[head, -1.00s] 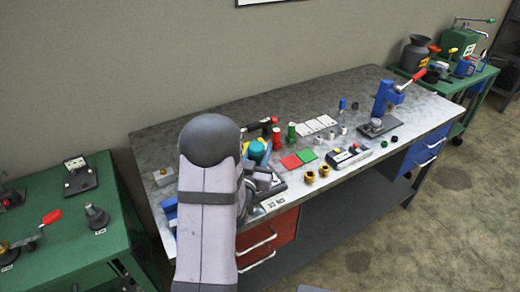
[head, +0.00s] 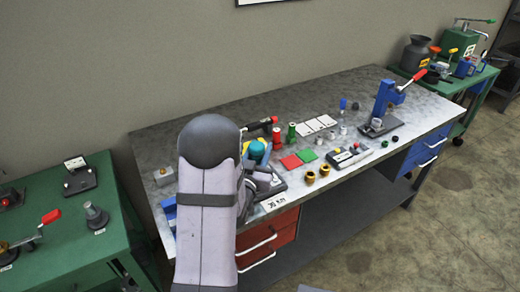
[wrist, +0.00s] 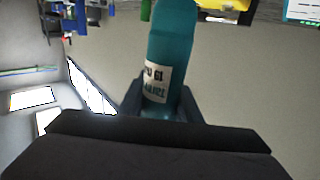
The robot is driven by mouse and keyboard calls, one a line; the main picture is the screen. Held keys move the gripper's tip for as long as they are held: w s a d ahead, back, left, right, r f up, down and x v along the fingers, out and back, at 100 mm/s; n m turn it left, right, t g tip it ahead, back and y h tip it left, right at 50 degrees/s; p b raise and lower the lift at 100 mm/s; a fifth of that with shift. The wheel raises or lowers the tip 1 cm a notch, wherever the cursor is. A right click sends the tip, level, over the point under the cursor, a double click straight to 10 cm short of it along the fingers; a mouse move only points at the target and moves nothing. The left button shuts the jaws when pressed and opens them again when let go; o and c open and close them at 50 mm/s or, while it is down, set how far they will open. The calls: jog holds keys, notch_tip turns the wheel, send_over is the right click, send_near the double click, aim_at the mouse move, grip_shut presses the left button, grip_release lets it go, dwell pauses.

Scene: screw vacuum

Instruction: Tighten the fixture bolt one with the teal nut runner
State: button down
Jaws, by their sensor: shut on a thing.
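The teal nut runner (wrist: 172,40) fills the middle of the wrist view, with a white label on its side. My gripper (wrist: 160,101) is shut on it, one finger on each side. In the head view the teal top of the nut runner (head: 258,150) shows just right of my arm, over the left part of the workbench. It stands above a dark fixture base (head: 275,186), which is mostly covered by my arm and gripper. Fixture bolt one and the tool's lower end are hidden, so I cannot tell whether they touch.
A white readout (head: 276,201) hangs at the bench's front edge. A green cart (head: 60,235) is at left.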

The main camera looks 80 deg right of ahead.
jog(key=shift+r, duration=0.1)
dwell(0.3)
jog(key=shift+r+p, duration=1.75)
jog(key=shift+r, duration=0.75)
